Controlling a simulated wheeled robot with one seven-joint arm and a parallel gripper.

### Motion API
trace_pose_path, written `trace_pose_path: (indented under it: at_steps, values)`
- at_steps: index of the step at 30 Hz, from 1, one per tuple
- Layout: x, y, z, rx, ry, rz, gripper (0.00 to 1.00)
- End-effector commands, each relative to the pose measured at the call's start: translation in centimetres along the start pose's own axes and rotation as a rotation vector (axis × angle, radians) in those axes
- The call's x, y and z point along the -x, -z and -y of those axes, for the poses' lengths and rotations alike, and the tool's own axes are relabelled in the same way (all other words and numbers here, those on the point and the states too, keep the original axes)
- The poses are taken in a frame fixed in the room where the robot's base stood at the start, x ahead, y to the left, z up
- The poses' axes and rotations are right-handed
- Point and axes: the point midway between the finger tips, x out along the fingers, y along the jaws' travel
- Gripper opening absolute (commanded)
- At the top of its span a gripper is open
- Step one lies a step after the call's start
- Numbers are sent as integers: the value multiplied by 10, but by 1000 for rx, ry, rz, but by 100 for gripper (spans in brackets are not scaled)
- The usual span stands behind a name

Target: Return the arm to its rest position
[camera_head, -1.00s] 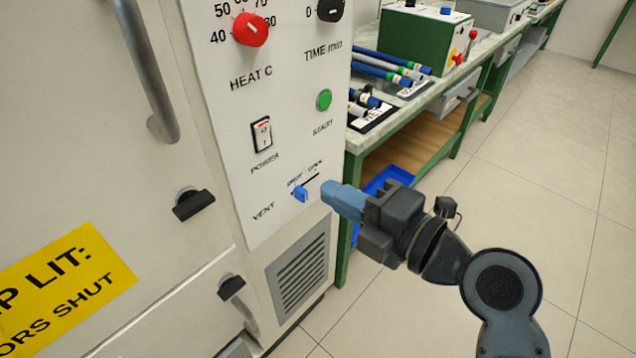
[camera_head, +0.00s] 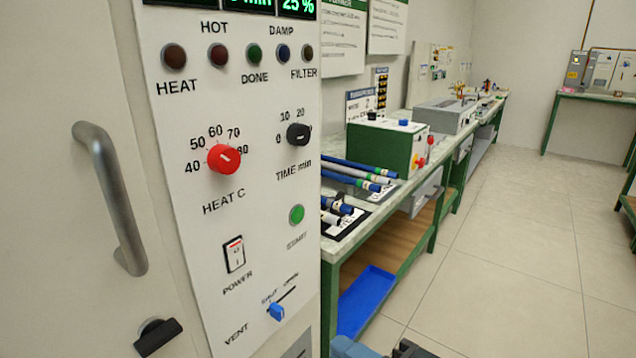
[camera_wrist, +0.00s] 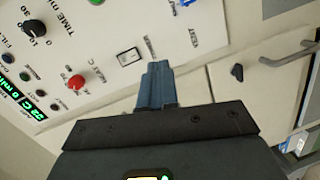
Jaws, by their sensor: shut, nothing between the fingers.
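My gripper (camera_wrist: 157,85) is shut and empty in the wrist view, with its blue-grey fingers together in front of the cabinet's control panel. In the head view only a small part of my gripper (camera_head: 352,347) shows at the bottom edge, below and right of the panel. The white control panel (camera_head: 262,250) carries a red heat knob (camera_head: 224,158), a black time knob (camera_head: 298,134), a green start button (camera_head: 297,214), a power switch (camera_head: 234,254) and a blue vent lever (camera_head: 276,312). The lever sits near the shut mark. Most of my arm is out of view.
The cabinet door handle (camera_head: 112,200) and a dark latch (camera_head: 158,337) stick out at the left. A green-legged bench (camera_head: 427,222) runs back on the right, with blue and grey rods (camera_head: 352,183) and a green box (camera_head: 385,147) on it. The tiled floor (camera_head: 520,250) is open.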

Motion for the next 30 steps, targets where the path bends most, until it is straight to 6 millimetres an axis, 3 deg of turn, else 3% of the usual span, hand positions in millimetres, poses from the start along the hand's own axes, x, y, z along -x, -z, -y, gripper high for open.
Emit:
trace_pose_path:
  at_steps: [1,6,14,19,24,30]
  values:
    - [16,-4,18,-85,19,58,0]
    - [73,-17,66,-381,16,266,0]
    - [169,-10,110,-764,-100,527,0]
    - [230,10,118,-977,-225,636,0]
    - [284,40,112,-1170,-366,688,0]
    - [327,76,94,-1360,-503,677,0]
